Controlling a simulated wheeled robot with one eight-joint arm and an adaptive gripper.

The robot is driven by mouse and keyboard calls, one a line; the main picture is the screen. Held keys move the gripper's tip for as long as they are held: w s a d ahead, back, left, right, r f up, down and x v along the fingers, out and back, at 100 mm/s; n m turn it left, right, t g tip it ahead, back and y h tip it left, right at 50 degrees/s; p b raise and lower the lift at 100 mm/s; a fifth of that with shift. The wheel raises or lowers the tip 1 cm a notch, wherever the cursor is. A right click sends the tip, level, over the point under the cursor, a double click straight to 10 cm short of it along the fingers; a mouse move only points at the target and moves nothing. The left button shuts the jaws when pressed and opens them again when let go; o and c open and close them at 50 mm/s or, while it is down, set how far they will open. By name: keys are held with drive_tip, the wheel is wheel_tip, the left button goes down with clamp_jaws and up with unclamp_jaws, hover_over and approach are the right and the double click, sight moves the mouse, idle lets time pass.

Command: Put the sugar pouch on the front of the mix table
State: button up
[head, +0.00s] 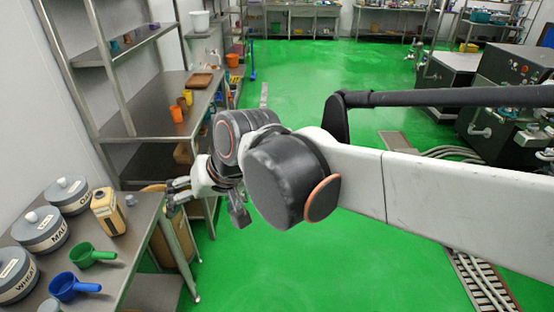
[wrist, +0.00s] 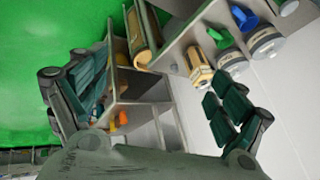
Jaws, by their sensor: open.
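My gripper (head: 177,190) is open and empty, in the air by the right edge of the near-left metal table (head: 150,212). Its spread fingers also show in the wrist view (wrist: 148,82). No label marks the mix table.
Labelled grey canisters (head: 40,230), a green scoop (head: 90,255) and a blue scoop (head: 72,287) crowd the near-left table. A shelved bench (head: 150,125) with orange cups (head: 177,113) stands behind it. Dark machines (head: 500,90) stand at right. The green floor between is open.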

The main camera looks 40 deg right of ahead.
drive_tip(key=s+d+f+n+h, duration=0.2)
drive_tip(key=s+d+n, duration=0.1)
drive_tip(key=s, duration=0.3)
drive_tip(key=shift+s+d+n+t, duration=0.3)
drive_tip(key=shift+s+t, duration=0.05)
drive_tip(key=shift+t, duration=0.05)
